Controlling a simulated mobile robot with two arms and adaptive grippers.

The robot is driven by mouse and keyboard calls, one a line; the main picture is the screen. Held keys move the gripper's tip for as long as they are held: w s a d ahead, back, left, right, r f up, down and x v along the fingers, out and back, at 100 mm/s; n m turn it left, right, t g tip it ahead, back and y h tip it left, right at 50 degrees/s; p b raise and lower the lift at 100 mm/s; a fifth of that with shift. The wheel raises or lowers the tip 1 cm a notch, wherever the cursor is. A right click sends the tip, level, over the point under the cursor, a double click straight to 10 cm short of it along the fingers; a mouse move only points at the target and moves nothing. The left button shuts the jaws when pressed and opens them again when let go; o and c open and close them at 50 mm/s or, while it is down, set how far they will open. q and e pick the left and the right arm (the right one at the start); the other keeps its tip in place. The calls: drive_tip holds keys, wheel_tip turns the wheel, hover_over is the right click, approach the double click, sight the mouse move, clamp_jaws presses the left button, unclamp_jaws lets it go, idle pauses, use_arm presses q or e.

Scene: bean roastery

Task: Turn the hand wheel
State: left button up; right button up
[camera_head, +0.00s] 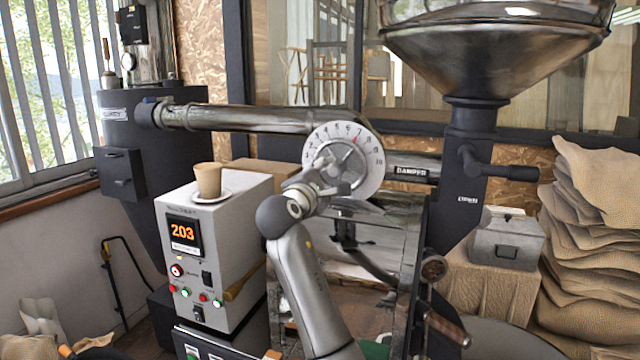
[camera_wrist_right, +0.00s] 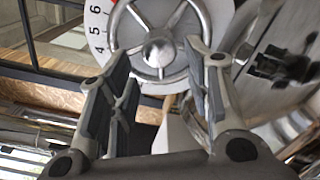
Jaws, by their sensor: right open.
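The metal hand wheel (camera_head: 347,158) sits in front of a round white number dial (camera_head: 373,172) on the dark pipe, left of the damper label. My right gripper (camera_head: 322,172) is raised to it and partly covers its lower left side. In the right wrist view the spoked hand wheel (camera_wrist_right: 160,76) shows its round hub beyond the fingers. There my right gripper (camera_wrist_right: 155,72) is open, one finger on each side of the hub. I cannot tell whether the fingers touch the wheel. My left gripper is not in view.
A grey control box (camera_head: 235,262) with a cup (camera_head: 208,180) on its top stands left of my right arm. A large metal hopper (camera_head: 495,60) rises at the right. Stacked sacks (camera_head: 590,240) and a grey metal box (camera_head: 507,245) stand at the far right.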

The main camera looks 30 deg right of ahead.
drive_tip(key=v, duration=0.4)
drive_tip(key=shift+s, duration=0.1)
idle(0.3)
